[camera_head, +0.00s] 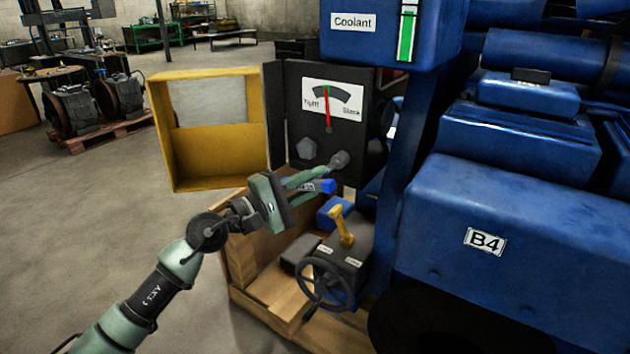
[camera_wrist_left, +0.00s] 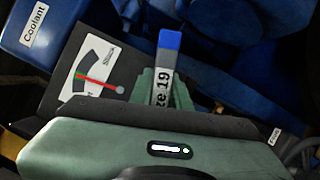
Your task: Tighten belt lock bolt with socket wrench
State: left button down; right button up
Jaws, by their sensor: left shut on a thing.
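My left gripper (camera_head: 316,178) reaches in from the left in front of the dark tension panel (camera_head: 350,140). It is shut on the socket wrench (camera_head: 322,186), whose blue end sticks out between the green fingers. In the left wrist view the wrench (camera_wrist_left: 162,88) shows a grey shank with a label ending in "ze 19". A grey hex bolt head (camera_head: 307,148) sits on the panel's lower left. A round grey piece (camera_head: 339,160) shows at the lower right; I cannot tell whether the wrench touches it. The gauge (camera_head: 332,106) has its red needle on the green mark.
A yellow open frame (camera_head: 213,160) stands left of the panel. The blue coolant tank (camera_head: 385,30) is above, and the blue engine block (camera_head: 520,220) fills the right.

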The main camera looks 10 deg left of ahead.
aim_at(308, 187)
dwell(0.4)
pick_arm(q)
jog(key=shift+s+a, duration=0.3)
jog(key=shift+s, duration=0.5)
jog(key=shift+s+a, duration=0.3)
jog(key=shift+s, duration=0.5)
jog(key=s+a, duration=0.2)
jog(key=s, duration=0.3)
jog(key=shift+s+b, duration=0.35)
jog(key=shift+b, duration=0.1)
